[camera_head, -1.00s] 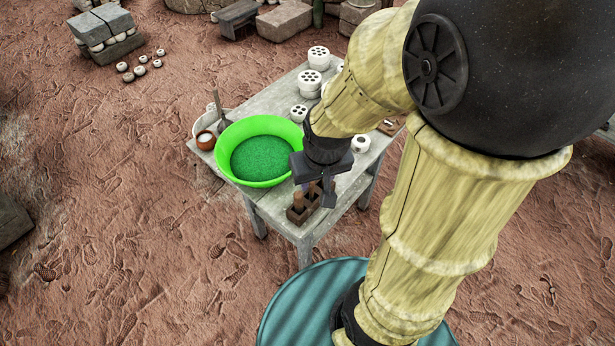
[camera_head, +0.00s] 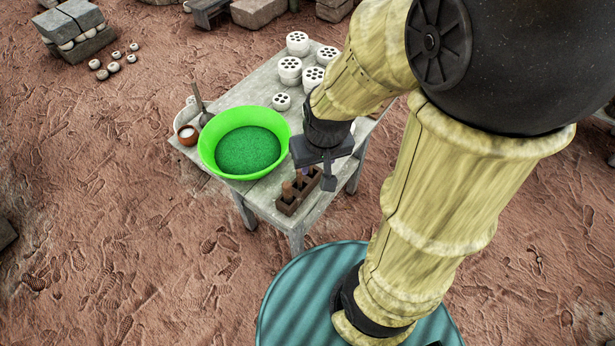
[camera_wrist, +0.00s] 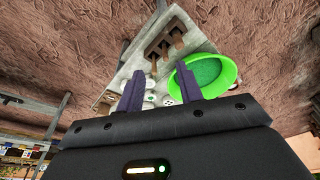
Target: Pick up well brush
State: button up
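A dark brown wooden holder (camera_head: 289,205) with compartments stands at the near edge of the grey table. Brown wooden handles (camera_head: 287,189) stick up from it; I cannot tell which belongs to the well brush, and no bristles show. The holder (camera_wrist: 163,53) and handles (camera_wrist: 153,66) also show in the wrist view, beyond the fingertips. My gripper (camera_head: 316,178) is above and just right of the holder, partly covering its far end. In the wrist view my gripper (camera_wrist: 160,88) has its two purple fingers spread, with nothing held between them.
A bright green bowl (camera_head: 210,160) of green grains stands left of the holder on the table (camera_head: 262,90). White pots with holed tops (camera_head: 290,70) stand behind. Bare earth surrounds the table.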

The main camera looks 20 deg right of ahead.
jog(key=shift+o, duration=0.6)
jog(key=shift+d, duration=0.1)
jog(key=m+g+b, duration=0.2)
jog(key=m+g, duration=0.1)
jog(key=m, duration=0.1)
send_over(299, 174)
notch_tip(299, 174, down, 7)
jog(key=shift+w+f, duration=0.2)
jog(key=shift+w, duration=0.1)
notch_tip(299, 174, down, 12)
jog(key=shift+f, duration=0.1)
jog(key=shift+f, duration=0.1)
jog(key=shift+w+d+f+p, duration=0.1)
jog(key=shift+f+p, duration=0.15)
jog(key=shift+f, duration=1.05)
jog(key=shift+d+f+p, duration=0.1)
jog(key=shift+f+p, duration=0.1)
jog(key=shift+f, duration=1.05)
